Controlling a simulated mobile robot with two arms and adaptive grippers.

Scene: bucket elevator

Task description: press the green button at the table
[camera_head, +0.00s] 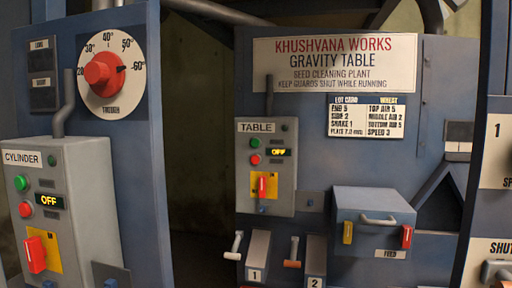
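The control box labelled TABLE (243,197) is mounted on the blue machine front in the middle of the head view. Its green button (255,143) is at the upper left of the box, below the label, in plain view. A red button (255,160) is just below it. A small display (278,152) to their right reads OFF in yellow. A red switch on a yellow plate (263,185) is lower on the box. Neither of my grippers shows in the view, and nothing covers the green button.
A similar CYLINDER box (85,190) at left, nearer, also reads OFF. A dark gap (197,150) separates the panels. Below the TABLE box are handles 1 (257,262) and 2 (315,262); the feed box (372,205) protrudes at right.

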